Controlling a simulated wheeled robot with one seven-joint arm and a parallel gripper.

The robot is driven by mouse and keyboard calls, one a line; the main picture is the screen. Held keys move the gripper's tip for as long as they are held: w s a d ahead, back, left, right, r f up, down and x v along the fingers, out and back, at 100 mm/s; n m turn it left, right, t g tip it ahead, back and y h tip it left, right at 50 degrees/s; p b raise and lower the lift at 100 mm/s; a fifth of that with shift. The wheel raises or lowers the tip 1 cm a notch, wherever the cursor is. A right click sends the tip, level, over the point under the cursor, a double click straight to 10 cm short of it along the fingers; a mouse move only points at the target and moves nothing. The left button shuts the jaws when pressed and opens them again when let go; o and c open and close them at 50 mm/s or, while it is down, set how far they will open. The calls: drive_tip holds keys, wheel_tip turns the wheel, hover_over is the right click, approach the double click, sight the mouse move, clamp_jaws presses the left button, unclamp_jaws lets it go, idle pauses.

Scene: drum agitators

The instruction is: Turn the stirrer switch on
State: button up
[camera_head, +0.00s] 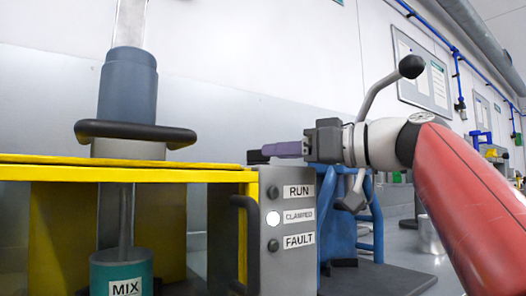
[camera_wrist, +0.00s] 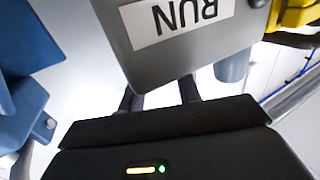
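The grey control panel (camera_head: 287,230) stands at the right end of the yellow-framed drum station. It has a dark RUN lamp (camera_head: 273,192), a lit white CLAMPED lamp (camera_head: 273,218) and a dark FAULT lamp (camera_head: 273,245). I cannot make out the stirrer switch in either view. My gripper (camera_head: 262,155) points left, at about the height of the panel's top edge. In the wrist view the fingers (camera_wrist: 160,97) show apart, with a gap between them. Their tips are hidden behind the panel's RUN end (camera_wrist: 180,45). No held thing shows.
The yellow guard frame (camera_head: 110,173) encloses a teal MIX drum (camera_head: 122,275). The grey-blue agitator motor (camera_head: 127,85) with a black ring handle (camera_head: 135,132) rises above it. A black handle (camera_head: 245,245) is beside the panel. A blue stand (camera_head: 345,220) is close behind my gripper.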

sight(258, 158)
drive_tip(key=shift+x, duration=1.95)
